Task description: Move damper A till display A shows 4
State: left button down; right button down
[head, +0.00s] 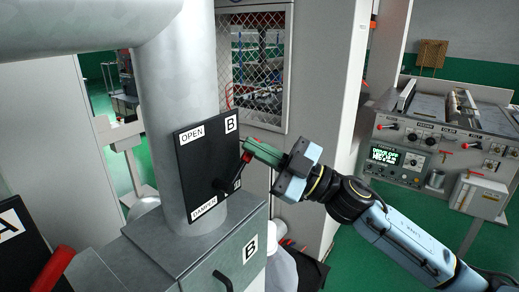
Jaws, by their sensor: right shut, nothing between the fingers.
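Damper A's panel (12,240) shows only in part at the lower left edge, black with a white "A" label. A red-gripped lever (54,268) sticks up to the right in front of it. I cannot see display A or its number. Damper B's black panel (190,165) stands on a grey duct, marked "OPEN", "DAMPER" and "B". My left gripper is out of view.
A grey vertical pipe (172,85) rises behind panel B. A grey box (250,250) labelled "B" sits below it. A mesh-windowed cabinet (262,60) stands behind. A control console (430,140) with a lit screen stands to the right.

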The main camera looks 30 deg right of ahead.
jog(key=shift+w+d+f, duration=0.2)
jog(key=shift+d+f, duration=0.05)
jog(key=shift+f, duration=0.2)
jog(key=shift+w+d+f+m+t, duration=0.2)
jog(key=shift+d+f+m+t, duration=0.15)
jog(key=shift+f+m, duration=0.25)
jog(key=shift+r, duration=0.1)
